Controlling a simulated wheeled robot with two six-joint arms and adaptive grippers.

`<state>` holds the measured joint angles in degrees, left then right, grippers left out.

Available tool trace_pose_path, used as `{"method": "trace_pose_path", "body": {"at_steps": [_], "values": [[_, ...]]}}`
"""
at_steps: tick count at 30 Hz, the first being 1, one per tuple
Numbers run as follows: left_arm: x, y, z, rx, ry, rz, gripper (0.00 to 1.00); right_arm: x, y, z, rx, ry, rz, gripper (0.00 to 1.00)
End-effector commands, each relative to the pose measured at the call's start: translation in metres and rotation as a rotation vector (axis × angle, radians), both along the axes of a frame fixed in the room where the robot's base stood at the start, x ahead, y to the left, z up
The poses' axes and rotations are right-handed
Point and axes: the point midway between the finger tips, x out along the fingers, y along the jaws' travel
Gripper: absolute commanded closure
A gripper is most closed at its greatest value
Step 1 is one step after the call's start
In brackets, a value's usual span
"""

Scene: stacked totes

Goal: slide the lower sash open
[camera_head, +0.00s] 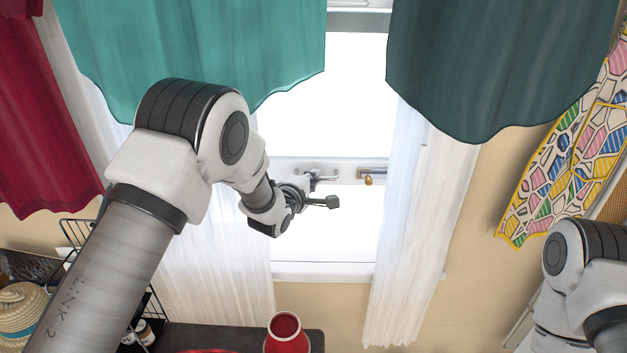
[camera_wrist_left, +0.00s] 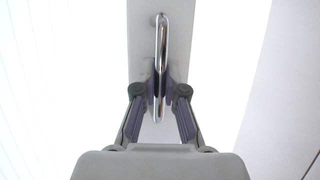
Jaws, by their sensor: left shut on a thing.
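The white window's lower sash (camera_head: 342,235) is in the middle of the head view, below a white cross rail (camera_head: 345,171). A chrome bar handle (camera_wrist_left: 161,60) sits on a pale rail, seen close up in the left wrist view. My left gripper (camera_head: 314,187) is at the cross rail in the head view. In the wrist view its two fingers (camera_wrist_left: 160,88) are shut on the handle, one on each side. The gripper and wrist hide part of the rail. My right arm shows at the lower right, but its gripper is out of view.
A brass-coloured latch (camera_head: 369,180) is on the rail to the right of my left gripper. Teal curtains (camera_head: 200,45) hang above, and white sheer curtains (camera_head: 405,230) flank the window. A red vase (camera_head: 287,335) stands on a dark surface below the sill (camera_head: 325,270).

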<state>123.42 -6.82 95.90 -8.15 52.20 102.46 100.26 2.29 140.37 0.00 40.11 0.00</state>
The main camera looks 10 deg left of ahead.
Motion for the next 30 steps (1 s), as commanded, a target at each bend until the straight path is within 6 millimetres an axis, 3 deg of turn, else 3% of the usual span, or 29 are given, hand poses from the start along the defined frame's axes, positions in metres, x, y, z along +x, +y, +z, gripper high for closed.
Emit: {"method": "trace_pose_path", "body": {"at_steps": [4,6,7,16,20,30], "values": [[0.001,0.0,0.002,-0.001,-0.005,0.0,1.0,0.0,0.0,0.0,0.0,0.0,0.0,1.0],[0.001,0.0,0.002,-0.001,-0.004,0.0,0.73,0.0,0.0,0.0,0.0,0.0,0.0,1.0],[0.001,0.0,0.001,-0.001,-0.004,0.0,0.64,0.0,0.0,0.0,0.0,0.0,0.0,1.0],[0.0,0.0,0.0,0.0,-0.001,0.0,0.64,0.0,0.0,0.0,0.0,0.0,0.0,1.0],[-0.011,0.002,0.002,0.0,0.0,0.0,0.64,0.0,0.0,0.0,0.0,0.0,0.0,1.0],[-0.09,0.019,0.018,-0.001,0.0,0.0,0.64,0.0,0.0,0.0,0.0,0.0,0.0,1.0]]}}
